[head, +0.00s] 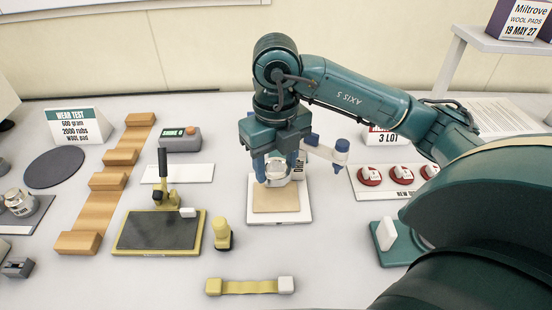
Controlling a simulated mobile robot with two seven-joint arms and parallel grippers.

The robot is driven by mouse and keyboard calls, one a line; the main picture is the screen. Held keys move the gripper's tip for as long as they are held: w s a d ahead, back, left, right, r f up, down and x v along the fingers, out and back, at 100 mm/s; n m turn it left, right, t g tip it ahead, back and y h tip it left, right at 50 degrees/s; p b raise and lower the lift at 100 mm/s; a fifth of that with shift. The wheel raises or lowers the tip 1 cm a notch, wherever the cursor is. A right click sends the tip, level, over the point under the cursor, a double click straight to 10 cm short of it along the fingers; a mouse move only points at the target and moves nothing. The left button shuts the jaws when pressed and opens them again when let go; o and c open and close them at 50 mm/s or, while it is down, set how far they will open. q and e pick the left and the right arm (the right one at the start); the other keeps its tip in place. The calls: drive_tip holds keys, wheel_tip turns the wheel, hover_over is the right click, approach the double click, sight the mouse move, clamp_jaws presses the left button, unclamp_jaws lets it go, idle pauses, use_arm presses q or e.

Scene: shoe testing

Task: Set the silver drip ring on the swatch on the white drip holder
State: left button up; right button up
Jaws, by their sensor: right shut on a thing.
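My right gripper (276,171) comes down from above at the middle of the table. It is shut on the silver drip ring (277,174), which its blue fingers partly hide. The tan swatch (275,203) lies flat on the white drip holder (298,217), directly below and in front of the ring. The ring overlaps the swatch's far part in the picture; I cannot tell whether it touches it. A white arm with blue caps (326,150) stands at the holder's back right. My left gripper is not in view.
A yellow-framed dark pad (160,230) with an upright lever stands left, beside a small yellow piece (221,233). A yellow strap (250,287) lies in front. Red discs on a white tray (385,190) are to the right. Wooden steps (110,180) stand farther left.

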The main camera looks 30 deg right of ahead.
drive_tip(key=shift+f+b, duration=0.7)
drive_tip(key=shift+b, duration=0.1)
drive_tip(key=shift+f+b, duration=0.7)
drive_tip(key=shift+f, duration=0.05)
drive_tip(key=shift+f+b, duration=0.75)
drive_tip(key=shift+f, duration=0.1)
drive_tip(key=shift+f+b, duration=0.55)
drive_tip(key=shift+f, duration=0.05)
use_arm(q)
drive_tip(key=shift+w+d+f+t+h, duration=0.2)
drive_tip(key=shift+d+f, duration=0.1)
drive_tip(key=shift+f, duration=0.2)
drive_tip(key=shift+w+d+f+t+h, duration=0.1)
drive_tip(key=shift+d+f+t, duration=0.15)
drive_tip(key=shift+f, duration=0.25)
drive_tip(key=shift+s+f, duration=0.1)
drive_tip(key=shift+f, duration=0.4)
